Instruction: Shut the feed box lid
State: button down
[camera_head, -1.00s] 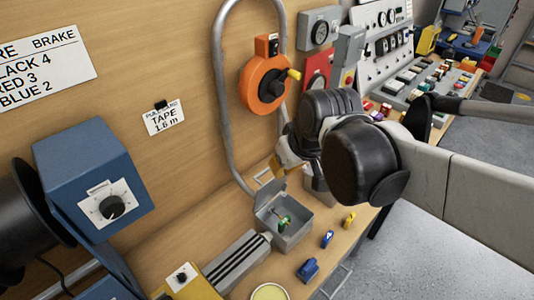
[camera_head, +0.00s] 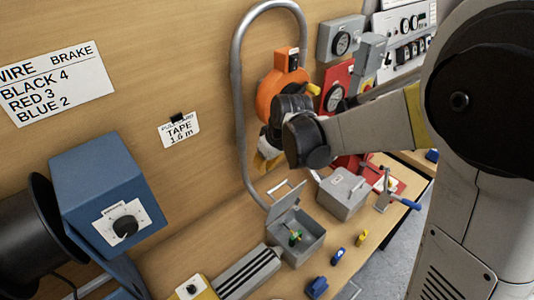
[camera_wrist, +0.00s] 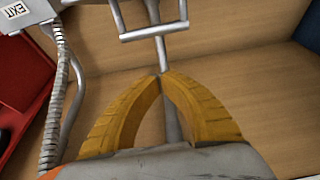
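The feed box appears to be the small grey box (camera_head: 314,246) with its lid (camera_head: 286,203) standing open toward the wall. A pale wire handle stands up at the lid, and a small green part (camera_head: 296,238) is inside. In the head view my gripper (camera_head: 264,163) is above and left of the lid, apart from it, with its yellow fingers partly hidden by my wrist. In the wrist view the yellow fingertips (camera_wrist: 163,75) meet, with nothing clearly held. A grey wire handle (camera_wrist: 153,31) shows just beyond them.
A second grey box (camera_head: 343,193) with its lid down stands right of the open one. A grey conduit (camera_head: 238,110) rises along the wall beside my gripper. An orange reel (camera_head: 271,92) hangs behind my wrist. Small blue and yellow parts (camera_head: 338,255) lie on the bench in front.

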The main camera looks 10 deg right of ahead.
jog(key=shift+s+d+f+b, duration=0.2)
jog(key=shift+s+d+f, duration=0.15)
jog(key=shift+s+d, duration=0.25)
jog(key=shift+s+d+f+b, duration=0.15)
jog(key=shift+s+d+f, duration=0.25)
jog(key=shift+s, duration=0.4)
jog(key=shift+s, duration=0.1)
jog(key=shift+s+d+r+t, duration=0.2)
jog(key=shift+s+d+t, duration=0.05)
jog(key=shift+s+t, duration=0.1)
jog(key=shift+y, duration=0.3)
